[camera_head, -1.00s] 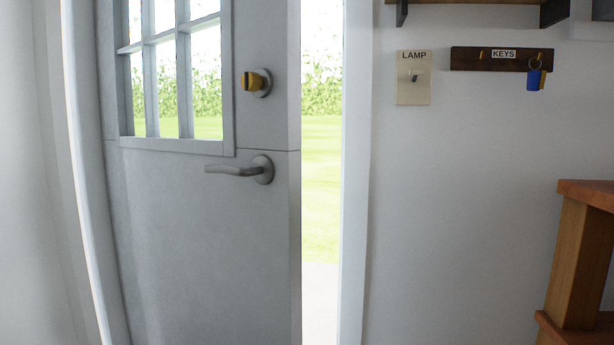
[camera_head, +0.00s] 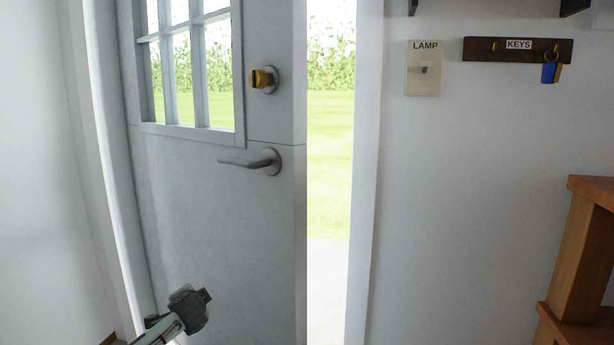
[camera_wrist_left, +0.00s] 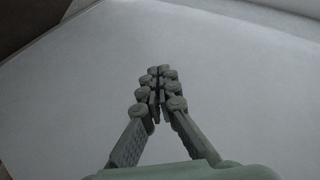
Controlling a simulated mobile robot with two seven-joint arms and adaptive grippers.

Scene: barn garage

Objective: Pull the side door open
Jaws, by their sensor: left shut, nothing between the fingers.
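The side door (camera_head: 220,215) is grey with a paned window in its upper part. It stands ajar, with a bright gap along its right edge. Its lever handle (camera_head: 252,161) is grey and points left, below a yellow lock knob (camera_head: 262,79). In the head view part of my left arm and gripper shows at the bottom left, low in front of the door and well below the handle. In the left wrist view my left gripper (camera_wrist_left: 159,72) is shut and empty, before a plain pale surface. The handle is not in the wrist view. My right gripper is not in view.
The white door frame (camera_head: 366,200) borders the gap, and green lawn shows outside. On the wall to the right are a lamp switch (camera_head: 423,69) and a key rack (camera_head: 517,50). A wooden piece of furniture (camera_head: 575,260) stands at the far right.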

